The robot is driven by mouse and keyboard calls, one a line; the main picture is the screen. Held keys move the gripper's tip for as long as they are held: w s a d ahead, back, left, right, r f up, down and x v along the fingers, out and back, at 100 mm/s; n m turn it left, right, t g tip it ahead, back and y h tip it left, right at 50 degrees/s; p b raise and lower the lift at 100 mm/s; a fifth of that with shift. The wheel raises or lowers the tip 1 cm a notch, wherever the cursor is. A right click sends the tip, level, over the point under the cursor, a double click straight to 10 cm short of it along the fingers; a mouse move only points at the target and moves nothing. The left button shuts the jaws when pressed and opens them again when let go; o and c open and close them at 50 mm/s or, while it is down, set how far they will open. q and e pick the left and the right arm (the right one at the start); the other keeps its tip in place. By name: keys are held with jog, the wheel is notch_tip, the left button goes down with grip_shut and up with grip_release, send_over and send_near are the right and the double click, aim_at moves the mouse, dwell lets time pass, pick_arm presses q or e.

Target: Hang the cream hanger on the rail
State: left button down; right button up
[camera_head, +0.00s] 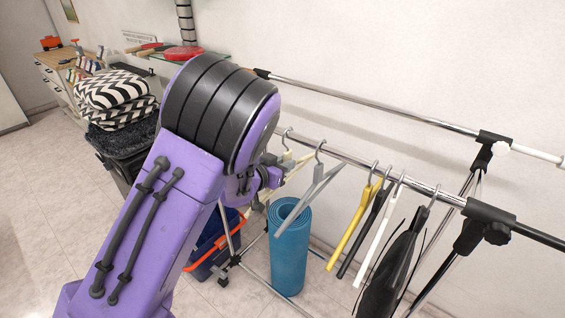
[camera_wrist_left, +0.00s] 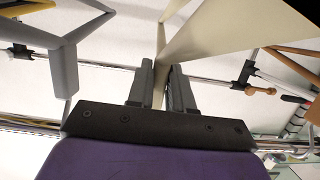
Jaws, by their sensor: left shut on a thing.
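The cream hanger (camera_head: 298,164) is in my left gripper (camera_head: 268,181), just left of the grey hanger (camera_head: 320,184) in the head view. Its hook shows close to the chrome rail (camera_head: 345,156), but I cannot tell whether it rests on it. My arm hides part of the hanger. In the left wrist view the fingers of my left gripper (camera_wrist_left: 161,88) are shut on the cream hanger (camera_wrist_left: 225,27), which spreads up and to the right. The grey hanger (camera_wrist_left: 64,72) is at left there. My right gripper is not in view.
Along the rail to the right hang a yellow hanger (camera_head: 345,235), a dark one, a white one (camera_head: 377,238) and a black garment (camera_head: 392,270). A second, higher rail (camera_head: 360,97) runs behind. A rolled blue mat (camera_head: 289,250) and a blue bin (camera_head: 208,247) stand below.

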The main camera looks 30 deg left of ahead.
pick_arm(q)
jog(key=c, duration=0.9)
grip_release()
jog(key=shift+c, duration=0.2)
notch_tip(320, 180, up, 3)
jog(key=b, duration=0.2)
send_over(261, 197)
jog(key=shift+f, duration=0.1)
